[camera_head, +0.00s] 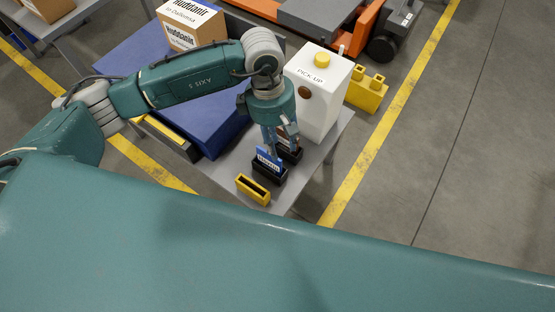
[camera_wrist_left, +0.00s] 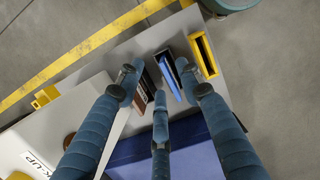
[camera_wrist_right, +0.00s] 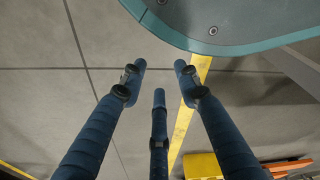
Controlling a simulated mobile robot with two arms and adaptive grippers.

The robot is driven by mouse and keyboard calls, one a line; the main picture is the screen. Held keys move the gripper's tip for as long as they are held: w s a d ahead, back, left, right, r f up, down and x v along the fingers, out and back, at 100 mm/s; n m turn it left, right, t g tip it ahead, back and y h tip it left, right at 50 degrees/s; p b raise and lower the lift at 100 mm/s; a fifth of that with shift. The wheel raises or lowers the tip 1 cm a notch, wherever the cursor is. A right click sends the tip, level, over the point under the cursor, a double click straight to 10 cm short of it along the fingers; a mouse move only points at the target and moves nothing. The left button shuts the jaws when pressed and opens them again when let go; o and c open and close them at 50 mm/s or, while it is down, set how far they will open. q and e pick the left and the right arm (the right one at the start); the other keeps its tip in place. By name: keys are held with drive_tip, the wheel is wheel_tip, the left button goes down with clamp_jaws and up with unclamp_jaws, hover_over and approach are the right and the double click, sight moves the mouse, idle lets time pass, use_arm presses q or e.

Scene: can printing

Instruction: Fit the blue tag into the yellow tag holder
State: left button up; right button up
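The blue tag (camera_head: 268,158) stands upright in a black holder (camera_head: 270,176) on the grey table. My left gripper (camera_head: 277,137) points down right above it; in the left wrist view its open fingers hang around the blue tag (camera_wrist_left: 170,78), with no clear grip on it. The yellow tag holder (camera_head: 252,189), an empty slotted box, sits beside the black holder near the table's front corner; it also shows in the left wrist view (camera_wrist_left: 203,54). My right gripper (camera_wrist_right: 159,78) is open and empty over bare floor; the head view does not show it.
A second black holder (camera_head: 290,155) with a brownish tag stands just behind, partly hidden by my gripper. A white pick-up container (camera_head: 318,95) stands close at the back right. A blue box or mat (camera_head: 160,75) fills the left side. The table edge is close to the yellow holder.

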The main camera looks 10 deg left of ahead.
use_arm(q)
drive_tip(key=shift+m+t+y, duration=0.4)
drive_tip(key=shift+y, duration=0.5)
drive_tip(key=a, duration=0.1)
drive_tip(key=w+a, duration=0.1)
drive_tip(key=a, duration=0.1)
drive_tip(key=shift+w+a, duration=0.3)
drive_tip(key=shift+w, duration=0.1)
approach(265, 160)
drive_tip(key=shift+d+f+b, duration=0.15)
drive_tip(key=shift+d+b, duration=0.15)
drive_tip(key=shift+d, duration=0.35)
drive_tip(key=f, duration=0.4)
drive_tip(key=shift+w+d+f, duration=0.1)
drive_tip(key=shift+w+f, duration=0.1)
drive_tip(key=shift+f, duration=0.35)
use_arm(e)
drive_tip(key=shift+w+a+r, duration=0.2)
drive_tip(key=shift+w+r, duration=0.65)
drive_tip(key=shift+w, duration=0.25)
use_arm(q)
drive_tip(key=shift+c, duration=0.2)
clamp_jaws()
use_arm(e)
drive_tip(key=shift+s, duration=0.1)
